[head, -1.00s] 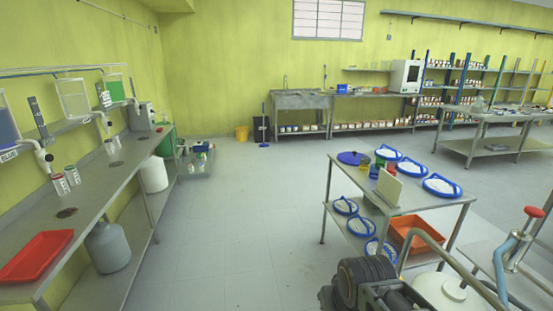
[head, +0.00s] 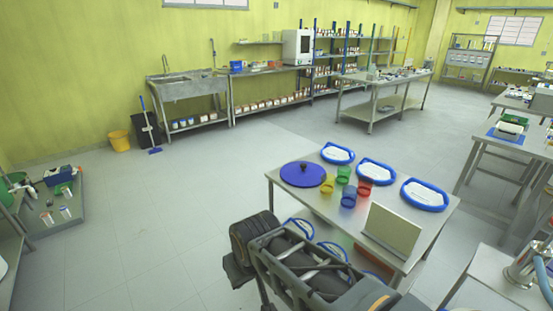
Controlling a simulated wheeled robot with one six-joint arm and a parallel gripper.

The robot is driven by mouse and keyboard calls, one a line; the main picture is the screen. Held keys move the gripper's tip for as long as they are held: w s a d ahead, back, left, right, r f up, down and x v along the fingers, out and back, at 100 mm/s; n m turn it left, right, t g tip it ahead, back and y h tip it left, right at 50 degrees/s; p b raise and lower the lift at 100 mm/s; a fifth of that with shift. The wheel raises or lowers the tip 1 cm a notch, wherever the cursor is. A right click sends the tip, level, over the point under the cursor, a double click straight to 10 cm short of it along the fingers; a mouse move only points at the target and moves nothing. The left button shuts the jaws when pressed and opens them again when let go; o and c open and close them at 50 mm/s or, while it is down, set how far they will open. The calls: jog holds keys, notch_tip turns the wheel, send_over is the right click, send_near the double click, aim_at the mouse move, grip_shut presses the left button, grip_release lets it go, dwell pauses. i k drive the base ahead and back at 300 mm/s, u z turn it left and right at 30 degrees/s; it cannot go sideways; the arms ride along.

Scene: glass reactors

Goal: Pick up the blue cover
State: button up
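My arm shows at the bottom centre, in front of the table's near left side. My gripper's fingers cannot be made out, so I cannot tell whether it is open or shut. Nothing is seen touching the cover.
Small yellow (head: 327,184), green (head: 343,175), blue (head: 348,197) and red (head: 365,187) cups stand right of the cover. Blue-rimmed trays (head: 425,195) line the far side. An upright beige panel (head: 391,231) stands near the front edge. Floor left of the table (head: 160,225) is clear.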

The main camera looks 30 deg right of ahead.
aim_at(300, 174)
jog(key=i, duration=2.3)
jog(key=z, duration=2.45)
